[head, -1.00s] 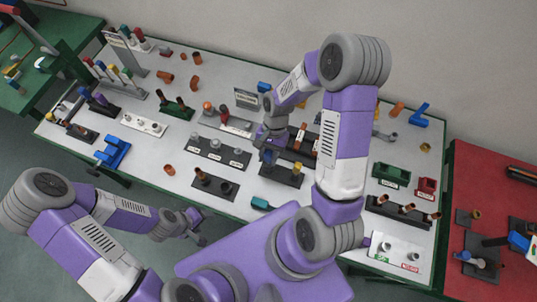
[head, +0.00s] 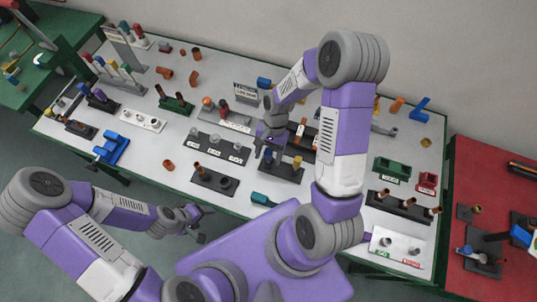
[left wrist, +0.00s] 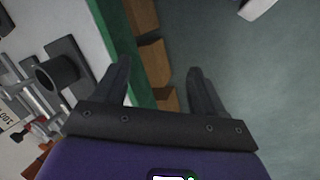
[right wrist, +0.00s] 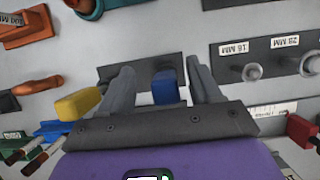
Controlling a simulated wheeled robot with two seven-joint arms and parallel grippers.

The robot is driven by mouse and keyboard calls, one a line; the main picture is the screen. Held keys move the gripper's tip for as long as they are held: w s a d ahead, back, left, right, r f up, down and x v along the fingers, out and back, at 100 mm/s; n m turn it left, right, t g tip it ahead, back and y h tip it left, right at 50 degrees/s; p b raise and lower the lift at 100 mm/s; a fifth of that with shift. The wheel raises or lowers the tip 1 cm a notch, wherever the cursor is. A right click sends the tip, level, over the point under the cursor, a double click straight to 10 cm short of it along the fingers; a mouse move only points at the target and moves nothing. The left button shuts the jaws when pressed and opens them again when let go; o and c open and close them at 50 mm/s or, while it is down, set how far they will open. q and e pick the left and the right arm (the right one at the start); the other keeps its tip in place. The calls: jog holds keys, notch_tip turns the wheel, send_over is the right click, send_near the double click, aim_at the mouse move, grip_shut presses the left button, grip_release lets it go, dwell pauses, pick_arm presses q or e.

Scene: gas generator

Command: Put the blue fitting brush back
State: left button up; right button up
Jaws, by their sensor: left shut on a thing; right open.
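A blue block-shaped handle, taken as the blue fitting brush (head: 268,155), stands upright at a dark holder block (head: 285,175), beside a yellow handle (head: 297,163). In the right wrist view the blue handle (right wrist: 166,88) shows between the fingertips of my right gripper (right wrist: 161,70), with gaps on both sides. That gripper is open just above and around it. The brush's lower end is hidden. My left gripper (left wrist: 158,68) is out over the floor off the table's near edge; its fingers stand apart and nothing is visible between them.
A grey block marked 16 MM and 28 MM (right wrist: 282,55) lies near the holder. A green-handled tool (head: 262,200) lies at the near edge. Fittings and racks crowd the white table (head: 150,178). A red table (head: 465,180) is at the right.

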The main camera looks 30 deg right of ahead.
pick_arm(q)
jog(key=shift+s+a+f, duration=0.1)
jog(key=shift+s+f, duration=0.1)
jog(key=shift+f, duration=0.4)
pick_arm(e)
jog(key=shift+f, duration=0.15)
jog(key=shift+w+d+r+p, duration=0.25)
jog(key=shift+r+p, duration=0.4)
jog(key=shift+p, duration=0.05)
pick_arm(q)
notch_tip(320, 180, up, 6)
jog(key=w+p, duration=0.1)
jog(key=p, duration=0.4)
jog(key=shift+w+d+r, duration=0.15)
jog(key=shift+w+d, duration=0.05)
jog(key=shift+d, duration=0.15)
pick_arm(e)
jog(key=v, duration=0.7)
pick_arm(q)
jog(key=shift+s, duration=0.15)
pick_arm(e)
jog(key=shift+s+a, duration=0.1)
jog(key=shift+s, duration=0.15)
